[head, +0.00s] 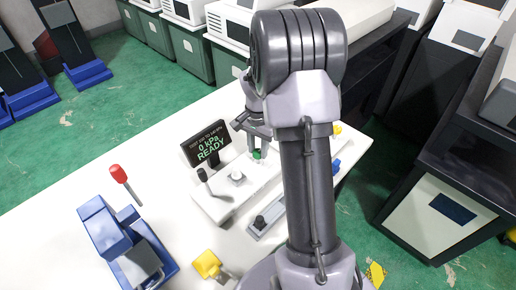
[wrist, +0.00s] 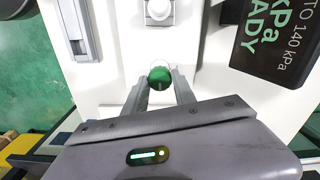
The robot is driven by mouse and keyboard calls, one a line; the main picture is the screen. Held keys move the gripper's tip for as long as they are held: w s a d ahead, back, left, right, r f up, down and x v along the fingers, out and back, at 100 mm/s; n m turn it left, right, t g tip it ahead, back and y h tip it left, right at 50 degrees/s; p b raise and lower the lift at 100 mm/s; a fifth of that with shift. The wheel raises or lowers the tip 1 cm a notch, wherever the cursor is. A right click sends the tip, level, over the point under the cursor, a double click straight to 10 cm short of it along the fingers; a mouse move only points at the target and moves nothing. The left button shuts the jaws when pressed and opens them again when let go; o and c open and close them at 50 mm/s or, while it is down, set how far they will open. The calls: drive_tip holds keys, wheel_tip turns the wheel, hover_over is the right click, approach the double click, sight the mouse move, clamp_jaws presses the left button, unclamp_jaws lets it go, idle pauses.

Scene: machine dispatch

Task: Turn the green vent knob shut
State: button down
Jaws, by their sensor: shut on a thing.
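The green vent knob (head: 257,155) sits on a white control panel (head: 212,203) on the table. In the wrist view the round green knob (wrist: 160,77) is between the tips of my gripper (wrist: 159,88). My gripper (head: 258,146) is shut on the knob, with one finger on each side of it. The knob's lower part and stem are hidden. A dark display (head: 206,146) beside it reads "0 kPa READY", and it also shows in the wrist view (wrist: 278,38).
A black lever (head: 206,181), a white button (head: 237,177) and a grey switch plate (head: 266,219) are near the knob.

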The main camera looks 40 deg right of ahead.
sight(258, 152)
idle(0.4)
drive_tip(key=c, duration=1)
unclamp_jaws()
drive_tip(key=shift+r, duration=0.15)
wheel_tip(258, 152, up, 17)
drive_tip(key=p, duration=0.6)
drive_tip(key=shift+r, duration=0.1)
